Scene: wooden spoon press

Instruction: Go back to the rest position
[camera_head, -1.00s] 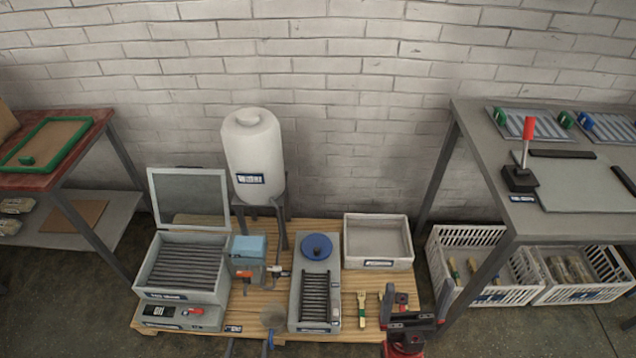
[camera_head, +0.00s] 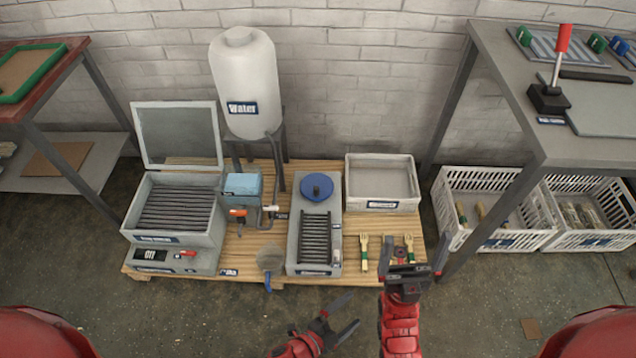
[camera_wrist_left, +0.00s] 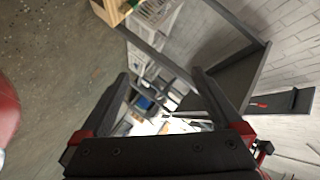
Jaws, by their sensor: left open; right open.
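My left gripper (camera_head: 350,312) is open and empty at the bottom middle of the head view, over the floor in front of the wooden platform. Its two fingers also show spread apart in the left wrist view (camera_wrist_left: 158,76), with nothing held between them. My right gripper (camera_head: 418,242) is open at the front right corner of the wooden platform (camera_head: 344,273), with its fingers pointing away from me.
White crates (camera_head: 470,240) and a grey table (camera_head: 510,110) stand right.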

